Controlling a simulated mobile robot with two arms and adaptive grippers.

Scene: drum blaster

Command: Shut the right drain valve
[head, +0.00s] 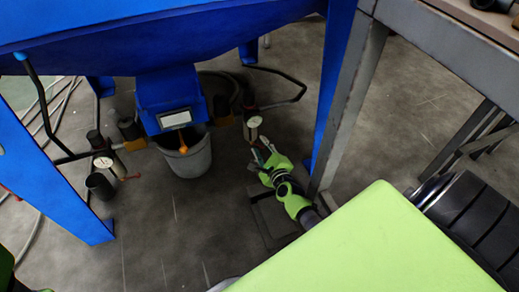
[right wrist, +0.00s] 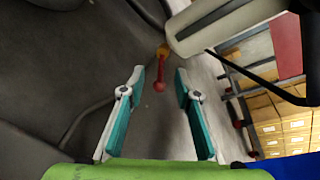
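The right drain valve shows in the right wrist view as a yellow body with a red lever (right wrist: 159,84). The lever appears between the two fingers of my right gripper (right wrist: 160,76), with a gap on each side. In the head view, the right drain fitting with its round gauge (head: 254,122) sits on the pipe right of the bucket. My right gripper (head: 259,153) is just below that gauge, and the lever cannot be made out there. The gripper is open and empty; whether it touches the lever is unclear.
A blue machine body (head: 150,45) hangs above, with a grey bucket (head: 188,157) under its outlet. A second gauge (head: 103,162) is on the left pipe. A blue leg (head: 333,85) and a grey table frame (head: 350,95) stand close right of my right arm.

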